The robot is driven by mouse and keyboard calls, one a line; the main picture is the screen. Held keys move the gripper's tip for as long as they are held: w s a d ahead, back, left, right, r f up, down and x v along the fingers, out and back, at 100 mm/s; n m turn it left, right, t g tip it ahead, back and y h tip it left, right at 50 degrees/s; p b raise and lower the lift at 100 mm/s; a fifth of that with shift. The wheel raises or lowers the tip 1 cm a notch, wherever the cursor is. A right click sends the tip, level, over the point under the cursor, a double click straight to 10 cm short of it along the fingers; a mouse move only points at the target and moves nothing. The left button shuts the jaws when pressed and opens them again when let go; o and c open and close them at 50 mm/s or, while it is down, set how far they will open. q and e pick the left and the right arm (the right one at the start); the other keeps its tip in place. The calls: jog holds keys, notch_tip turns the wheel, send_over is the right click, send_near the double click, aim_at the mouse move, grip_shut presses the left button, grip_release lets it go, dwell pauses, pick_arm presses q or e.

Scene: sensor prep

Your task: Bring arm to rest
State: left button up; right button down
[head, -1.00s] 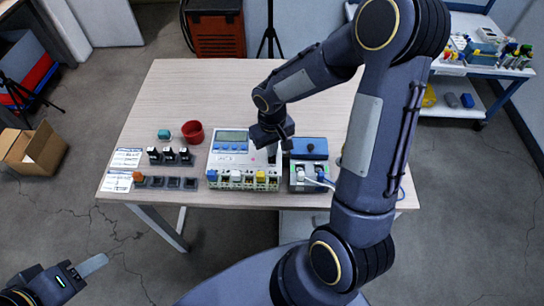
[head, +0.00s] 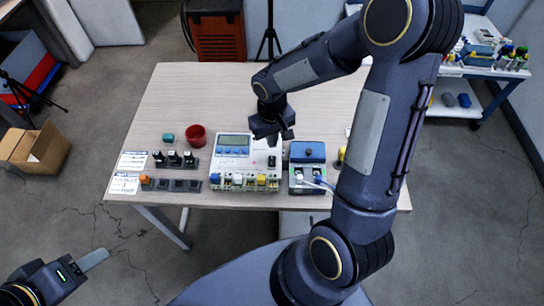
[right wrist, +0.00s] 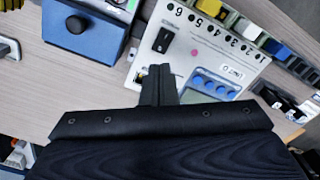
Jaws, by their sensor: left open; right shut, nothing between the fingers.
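My right gripper (head: 273,134) is shut and empty. It hovers over the rear right part of a white instrument (head: 231,151) with a small display on the table. In the right wrist view its closed fingers (right wrist: 159,80) point at the instrument's face, near a black rocker switch (right wrist: 163,40). My right arm reaches over the table from the right. My left gripper (head: 92,263) is at the lower left, open and empty, over the floor and clear of the table. Part of it is hard to make out.
A blue-topped box (head: 307,152) with cables stands right of the instrument. A red cup (head: 196,136), a teal block (head: 168,138) and black modules (head: 174,160) sit to the left. The rear of the table (head: 195,90) is clear. A cardboard box (head: 36,148) lies on the floor.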

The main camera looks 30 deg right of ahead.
jog(key=shift+r, duration=0.25)
dwell(0.3)
jog(key=s+a+r+t+y, duration=0.2)
jog(key=s+r, duration=0.5)
jog(key=s, duration=0.1)
jog(key=s+a+r+m+t+y, duration=0.1)
jog(key=s+a+r+t, duration=0.1)
jog(key=s+r, duration=0.6)
jog(key=shift+s+r+t+y, duration=0.15)
jog(key=shift+s+t+y, duration=0.3)
jog(key=shift+t, duration=0.35)
